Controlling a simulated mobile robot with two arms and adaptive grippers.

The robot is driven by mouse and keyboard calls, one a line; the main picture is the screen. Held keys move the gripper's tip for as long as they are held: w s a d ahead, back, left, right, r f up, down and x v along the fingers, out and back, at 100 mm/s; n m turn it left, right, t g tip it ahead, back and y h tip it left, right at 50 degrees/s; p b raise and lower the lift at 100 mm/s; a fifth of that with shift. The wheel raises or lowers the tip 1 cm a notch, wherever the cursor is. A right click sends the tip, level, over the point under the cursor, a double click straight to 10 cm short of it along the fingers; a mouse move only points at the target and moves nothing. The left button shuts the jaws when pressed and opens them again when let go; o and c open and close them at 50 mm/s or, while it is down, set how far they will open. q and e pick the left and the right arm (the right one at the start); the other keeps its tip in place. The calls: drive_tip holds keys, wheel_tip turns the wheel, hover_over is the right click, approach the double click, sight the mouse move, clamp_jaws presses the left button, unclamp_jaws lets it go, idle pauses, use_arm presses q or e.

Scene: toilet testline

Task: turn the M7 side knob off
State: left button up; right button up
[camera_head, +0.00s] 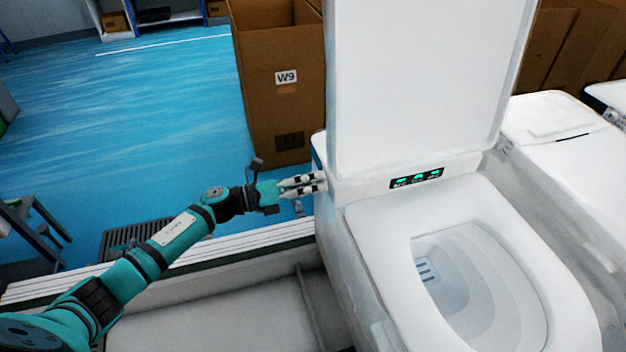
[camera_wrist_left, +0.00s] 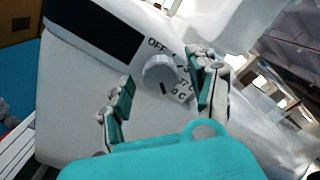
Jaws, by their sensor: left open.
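The side knob (camera_wrist_left: 160,72) is a round white dial on the toilet's side in the left wrist view. "OFF" is printed just above it, and other marks, partly hidden by a finger, are at its lower right. A dark pointer mark shows on its lower part, away from OFF. My left gripper (camera_wrist_left: 165,98) is open, with one finger on either side of the knob in that view; I cannot tell whether they touch it. In the head view the left gripper (camera_head: 312,184) is at the left side of the white toilet (camera_head: 370,240), and the knob is hidden. My right gripper does not show.
The toilet's lid (camera_head: 425,75) stands raised, and a lit green display (camera_head: 417,178) is below it. A cardboard box (camera_head: 280,105) labelled W9 stands behind the gripper. Another white toilet (camera_head: 565,150) is at the right. The blue floor (camera_head: 160,110) is open at left.

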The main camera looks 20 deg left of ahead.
use_arm(q)
drive_tip(key=shift+d, duration=0.1)
drive_tip(key=c, duration=1.1)
drive_tip(key=shift+c, duration=0.2)
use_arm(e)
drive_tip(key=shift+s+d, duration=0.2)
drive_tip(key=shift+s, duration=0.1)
use_arm(q)
drive_tip(key=shift+n, duration=0.4)
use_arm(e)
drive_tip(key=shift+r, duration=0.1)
use_arm(q)
drive_tip(key=shift+r+n+p, duration=0.15)
drive_tip(key=shift+n+p, duration=2.8)
drive_tip(key=shift+n, duration=8.55)
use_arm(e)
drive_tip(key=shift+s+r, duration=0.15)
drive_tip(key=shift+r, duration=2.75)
use_arm(q)
drive_tip(key=shift+w, duration=0.1)
